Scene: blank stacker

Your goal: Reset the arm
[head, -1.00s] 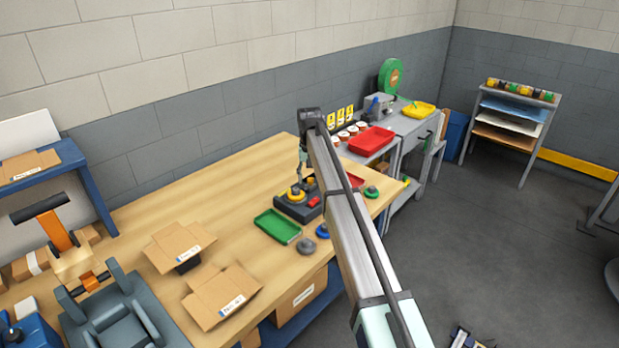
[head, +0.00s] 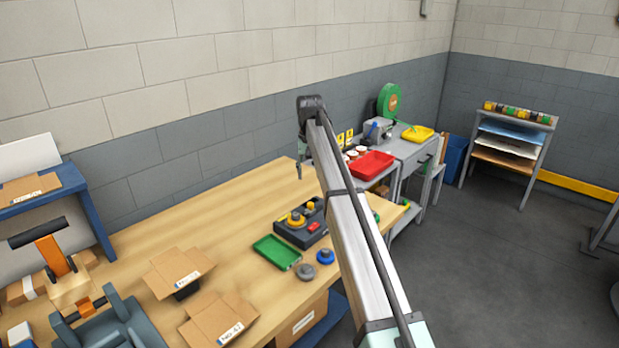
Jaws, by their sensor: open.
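My arm reaches up from the lower right over the wooden bench (head: 215,215), its elbow high near the middle of the head view. My gripper (head: 299,172) hangs small beneath the elbow, above the bench's back edge; its fingers are too small to see in detail. It holds nothing that I can see. Below it on the bench is a dark stacker base (head: 299,232) with yellow and red parts on it. The gripper is apart from the base.
A green tray (head: 277,252), a grey knob-like piece (head: 305,272) and a blue one (head: 325,257) lie in front of the base. Open cardboard boxes (head: 218,318) stand front left.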

